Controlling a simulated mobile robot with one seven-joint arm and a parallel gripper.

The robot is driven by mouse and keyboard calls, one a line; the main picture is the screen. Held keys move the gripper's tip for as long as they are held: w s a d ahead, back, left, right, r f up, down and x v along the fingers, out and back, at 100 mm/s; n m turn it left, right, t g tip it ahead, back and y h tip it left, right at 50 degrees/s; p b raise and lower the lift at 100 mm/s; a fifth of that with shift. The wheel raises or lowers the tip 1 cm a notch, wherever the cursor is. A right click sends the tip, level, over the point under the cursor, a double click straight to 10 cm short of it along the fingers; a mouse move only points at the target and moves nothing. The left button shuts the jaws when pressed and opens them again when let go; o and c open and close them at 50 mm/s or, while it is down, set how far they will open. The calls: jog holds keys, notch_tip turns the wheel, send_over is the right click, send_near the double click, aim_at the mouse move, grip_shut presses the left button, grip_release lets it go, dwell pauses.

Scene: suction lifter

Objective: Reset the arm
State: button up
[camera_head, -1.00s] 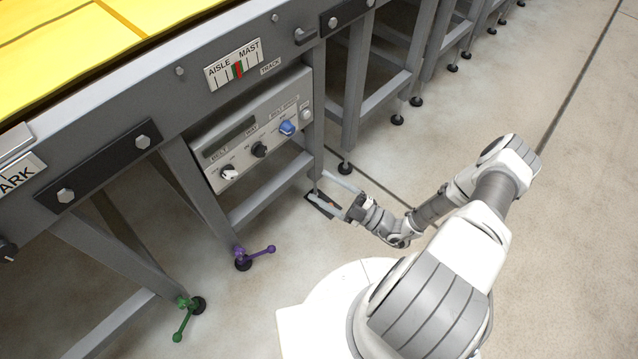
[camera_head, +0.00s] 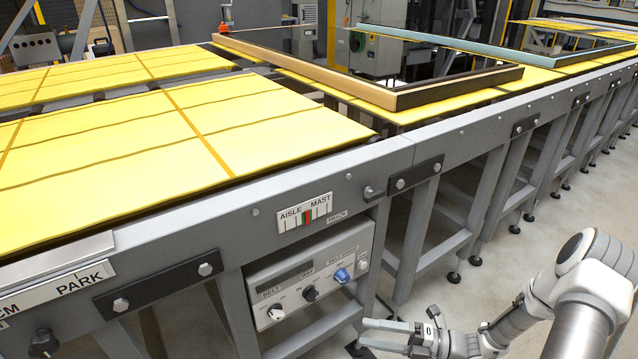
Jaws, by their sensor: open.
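My arm (camera_head: 575,300) reaches in from the lower right. My gripper (camera_head: 364,336) is at the bottom edge, pointing left, with its two fingers apart and nothing seen between them. It appears just right of and below the grey control panel (camera_head: 318,262), near a table leg. I cannot tell whether it touches the leg. The panel carries a white knob (camera_head: 276,311), a black knob (camera_head: 310,294) and a blue knob (camera_head: 342,275).
A long grey conveyor table (camera_head: 440,150) with yellow padded tops (camera_head: 110,140) runs to the back right. A tan frame (camera_head: 300,65) and a pale blue frame (camera_head: 450,42) lie on it. Legs with black feet stand below. Bare floor (camera_head: 490,275) is open at the right.

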jog(key=s+d+r+m+t+h, duration=0.1)
jog(key=s+r+m+h, duration=0.45)
jog(key=r+m, duration=0.55)
jog(key=s+r+m+h, duration=0.4)
jog(key=r+m+h, duration=0.2)
jog(key=r+m, duration=0.45)
jog(key=s+d+r+m+t+h, duration=0.1)
jog(key=s+r+m+h, duration=0.4)
jog(key=r+m, duration=0.65)
notch_tip(320, 180, up, 19)
jog(key=h+p, duration=0.1)
jog(key=p, duration=1.9)
jog(key=shift+w+r, duration=0.15)
jog(key=shift+w, duration=0.1)
jog(key=c, duration=0.4)
jog(key=shift+a, duration=0.15)
jog(key=shift+c, duration=0.2)
